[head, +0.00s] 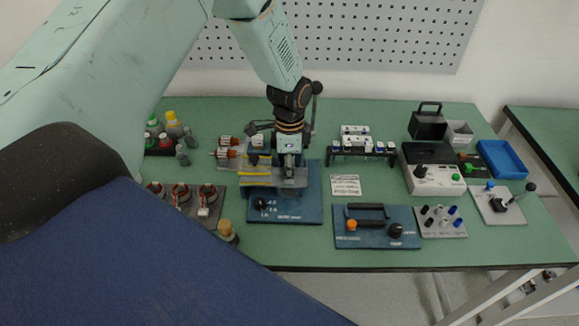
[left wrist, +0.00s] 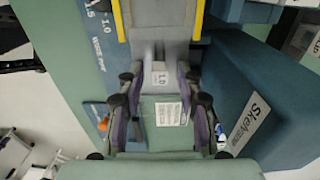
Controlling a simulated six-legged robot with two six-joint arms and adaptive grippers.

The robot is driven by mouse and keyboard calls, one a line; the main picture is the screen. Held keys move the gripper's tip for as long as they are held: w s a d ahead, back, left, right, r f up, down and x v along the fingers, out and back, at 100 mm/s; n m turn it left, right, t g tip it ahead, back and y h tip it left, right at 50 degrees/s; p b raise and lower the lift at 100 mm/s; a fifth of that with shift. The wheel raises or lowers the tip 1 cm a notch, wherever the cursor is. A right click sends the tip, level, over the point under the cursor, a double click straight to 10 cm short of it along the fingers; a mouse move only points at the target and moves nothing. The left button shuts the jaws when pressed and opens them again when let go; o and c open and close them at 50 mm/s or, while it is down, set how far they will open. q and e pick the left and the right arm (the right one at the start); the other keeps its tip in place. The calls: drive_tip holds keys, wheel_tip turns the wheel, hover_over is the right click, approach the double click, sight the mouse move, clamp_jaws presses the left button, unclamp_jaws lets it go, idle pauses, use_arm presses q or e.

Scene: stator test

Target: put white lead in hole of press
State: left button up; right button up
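My left gripper (head: 289,170) points down over a blue board (head: 262,217) with a grey fixture. I cannot identify a white lead for sure; small white, black and blue pegs stand on a grey plate (head: 452,233). My right gripper is not in view.
Yellow rails (left wrist: 198,20) flank the fixture. Motor parts stand on a tray (head: 184,204) at left. Another blue board (head: 375,240) with a handle, a black-and-white rack (head: 357,148), a control box (head: 433,181) and a blue bin (head: 503,160) stand to the right.

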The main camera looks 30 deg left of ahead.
use_arm(q)
drive_tip(key=shift+o, duration=0.3)
wheel_tip(320, 180, up, 12)
idle(0.5)
idle(1.3)
idle(0.4)
